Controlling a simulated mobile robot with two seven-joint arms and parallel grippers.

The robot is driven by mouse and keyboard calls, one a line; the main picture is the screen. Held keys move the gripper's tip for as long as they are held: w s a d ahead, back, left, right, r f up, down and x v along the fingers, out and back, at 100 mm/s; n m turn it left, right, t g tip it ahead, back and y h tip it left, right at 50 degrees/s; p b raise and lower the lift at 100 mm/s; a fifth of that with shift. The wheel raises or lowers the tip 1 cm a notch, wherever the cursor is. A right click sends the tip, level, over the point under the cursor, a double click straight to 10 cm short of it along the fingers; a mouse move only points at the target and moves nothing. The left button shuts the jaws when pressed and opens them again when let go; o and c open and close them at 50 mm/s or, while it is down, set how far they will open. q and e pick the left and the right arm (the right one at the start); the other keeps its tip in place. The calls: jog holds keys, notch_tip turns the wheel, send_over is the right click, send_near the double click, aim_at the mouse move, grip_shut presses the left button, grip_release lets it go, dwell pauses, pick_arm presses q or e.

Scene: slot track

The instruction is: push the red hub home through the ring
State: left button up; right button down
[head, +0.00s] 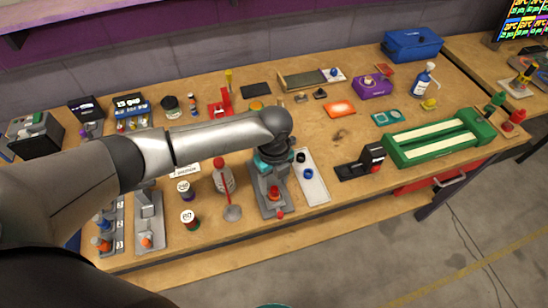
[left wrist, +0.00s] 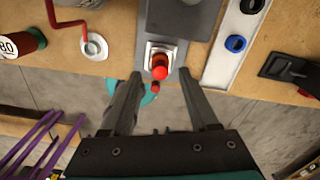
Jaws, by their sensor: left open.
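The red hub (left wrist: 160,72) shows in the left wrist view as a round red knob at the front of a pale square holder (left wrist: 165,55) on a grey base plate (left wrist: 185,20). In the head view the hub (head: 274,193) sits low on the plate, near the table's front edge. I cannot make out the ring clearly or how deep the hub sits in it. My left gripper (left wrist: 161,74) is open, with one finger on each side of the hub and visible gaps. In the head view its teal body (head: 270,160) is over the plate's far end. My right gripper is not seen.
A pale strip with a blue round piece (head: 308,174) lies just right of the plate. A red-handled stand (head: 232,212) is to its left. A black block with a red part (head: 372,157) and a green tray (head: 395,150) stand farther right. The table's front edge is close.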

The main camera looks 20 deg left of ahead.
aim_at(274, 188)
pick_arm(q)
notch_tip(274, 188, up, 12)
jog(key=shift+p, duration=0.4)
